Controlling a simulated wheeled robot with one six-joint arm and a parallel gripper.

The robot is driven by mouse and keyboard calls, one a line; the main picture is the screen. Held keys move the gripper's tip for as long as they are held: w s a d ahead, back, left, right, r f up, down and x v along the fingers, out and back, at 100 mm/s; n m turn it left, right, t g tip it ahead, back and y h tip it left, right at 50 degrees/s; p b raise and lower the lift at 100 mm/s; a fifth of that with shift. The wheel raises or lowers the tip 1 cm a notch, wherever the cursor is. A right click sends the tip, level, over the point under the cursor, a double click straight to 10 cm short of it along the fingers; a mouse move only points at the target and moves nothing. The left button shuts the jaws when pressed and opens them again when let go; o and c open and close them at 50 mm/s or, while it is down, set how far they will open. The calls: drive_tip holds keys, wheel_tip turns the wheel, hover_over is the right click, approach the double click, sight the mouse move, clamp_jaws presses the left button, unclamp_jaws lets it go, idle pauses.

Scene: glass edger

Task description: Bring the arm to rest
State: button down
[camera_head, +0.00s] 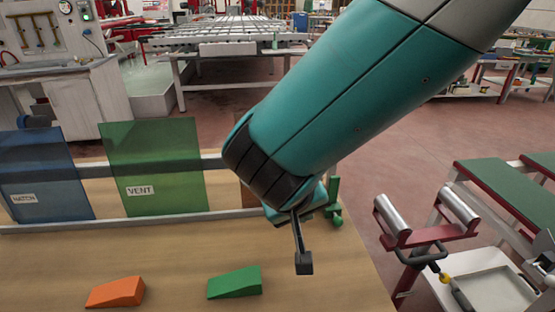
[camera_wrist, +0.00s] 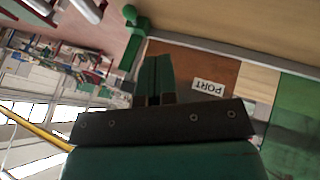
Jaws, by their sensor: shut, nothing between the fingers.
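My gripper (camera_wrist: 158,58) shows in the wrist view with its two dark green fingers side by side, shut and empty. Behind them is a brown panel labelled PORT (camera_wrist: 195,70), partly hidden by the fingers and the gripper body. In the head view my teal arm reaches down from the upper right to above the bench's right part. It hides the fingers there and nearly all of the brown panel. A dark block on a thin stem hangs below the wrist.
A blue HATCH panel (camera_head: 45,175) and green VENT panel (camera_head: 152,170) stand in a rack on the wooden bench (camera_head: 160,255). An orange wedge (camera_head: 115,292) and green wedge (camera_head: 235,282) lie in front. A green post (camera_head: 335,200) stands at the rack's right end. A roller stand (camera_head: 425,236) is at right.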

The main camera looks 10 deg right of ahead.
drive_tip(key=s+d+r+n+g+y+p, duration=0.1)
drive_tip(key=s+d+r+n+g+y, duration=0.1)
drive_tip(key=s, duration=0.6)
drive_tip(key=s+d+r+n+g+y+p, duration=0.1)
drive_tip(key=s+d+r+n+g+y, duration=0.1)
drive_tip(key=s+r+y, duration=0.4)
wheel_tip(320, 180, up, 4)
drive_tip(key=shift+s+f+n+g+y, duration=0.25)
drive_tip(key=shift+s+n+g, duration=0.35)
drive_tip(key=shift+s+n, duration=0.5)
